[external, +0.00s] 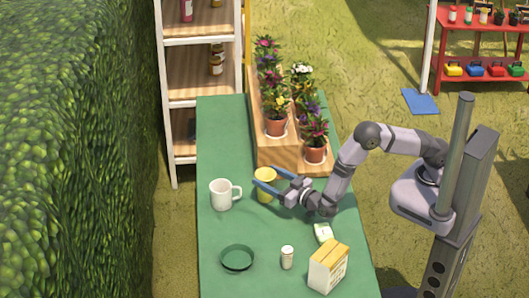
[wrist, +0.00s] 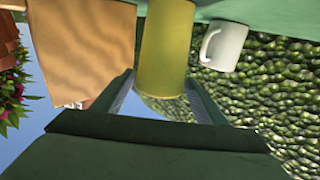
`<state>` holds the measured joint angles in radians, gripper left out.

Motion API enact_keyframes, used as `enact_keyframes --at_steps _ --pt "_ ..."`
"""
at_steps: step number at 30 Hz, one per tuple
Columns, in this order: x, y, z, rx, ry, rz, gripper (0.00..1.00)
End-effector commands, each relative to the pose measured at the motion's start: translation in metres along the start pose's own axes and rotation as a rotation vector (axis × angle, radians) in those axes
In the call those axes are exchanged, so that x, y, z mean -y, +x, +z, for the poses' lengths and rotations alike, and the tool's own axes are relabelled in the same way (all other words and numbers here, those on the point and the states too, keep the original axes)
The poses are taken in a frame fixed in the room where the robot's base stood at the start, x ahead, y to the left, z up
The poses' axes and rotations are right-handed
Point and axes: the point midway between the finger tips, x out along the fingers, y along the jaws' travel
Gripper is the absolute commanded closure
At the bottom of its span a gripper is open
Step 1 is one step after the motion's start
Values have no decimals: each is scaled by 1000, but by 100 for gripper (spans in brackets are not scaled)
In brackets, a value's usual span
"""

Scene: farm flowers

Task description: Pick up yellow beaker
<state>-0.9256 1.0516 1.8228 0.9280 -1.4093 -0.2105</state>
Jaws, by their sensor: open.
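The yellow beaker (external: 265,185) stands upright on the green table, just left of the wooden flower stand. It also shows in the wrist view (wrist: 166,45), at the top middle between the fingers. My gripper (external: 263,184) is open, its two blue fingers reaching left at the beaker's sides. In the wrist view my gripper (wrist: 160,95) has one finger on each side of the beaker's lower part in the picture. Whether the fingers touch it, I cannot tell. Part of the beaker is hidden by a finger in the external view.
A white mug (external: 223,194) stands left of the beaker. The wooden stand (external: 285,150) with several potted flowers is close behind. A green dish (external: 237,258), a small white jar (external: 287,257) and a yellow-topped box (external: 328,267) stand towards the front.

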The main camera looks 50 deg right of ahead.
Motion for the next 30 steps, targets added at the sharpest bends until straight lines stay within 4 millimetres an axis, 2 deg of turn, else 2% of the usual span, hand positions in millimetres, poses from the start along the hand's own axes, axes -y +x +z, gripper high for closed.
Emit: enact_keyframes --at_steps 11,22,30 --pt "0 11 0 1 -2 0 34" --pt "0 52 0 1 -3 0 34" --pt "0 56 0 1 -2 -1 34"
